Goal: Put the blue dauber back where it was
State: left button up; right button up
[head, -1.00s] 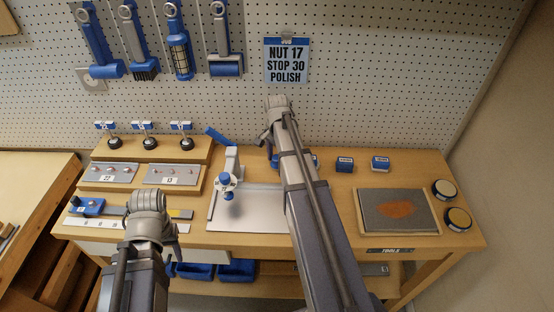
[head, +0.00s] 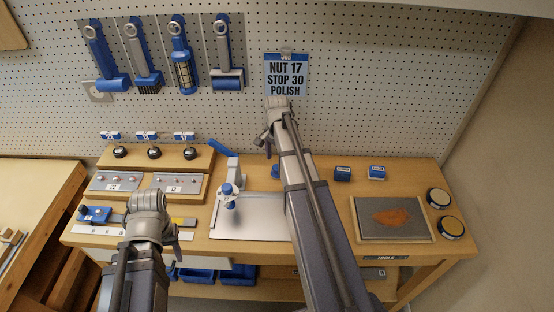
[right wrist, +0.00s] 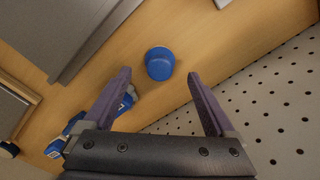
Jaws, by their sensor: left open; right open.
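A small round blue piece, which looks like the dauber, stands on the wooden bench top in the right wrist view (right wrist: 160,63). It also shows just left of my right forearm in the head view (head: 276,171). My right gripper (head: 268,142) is above the back of the bench. In the right wrist view its two fingers (right wrist: 160,98) are spread apart and empty, with the blue piece beyond their tips and touching neither. My left gripper (head: 152,205) is over the left front of the bench; its fingertips are mostly hidden by my wrist.
Two small blue boxes (head: 342,173) (head: 377,172) stand right of my right forearm. A grey mat (head: 375,232) with an orange patch and two round tins (head: 451,227) lie further right. A blue-handled press (head: 228,195) stands left. The pegboard (head: 370,110) rises behind.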

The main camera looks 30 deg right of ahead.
aim_at(277, 166)
notch_tip(277, 166, up, 8)
jog(key=p, duration=0.6)
jog(key=shift+f, duration=0.2)
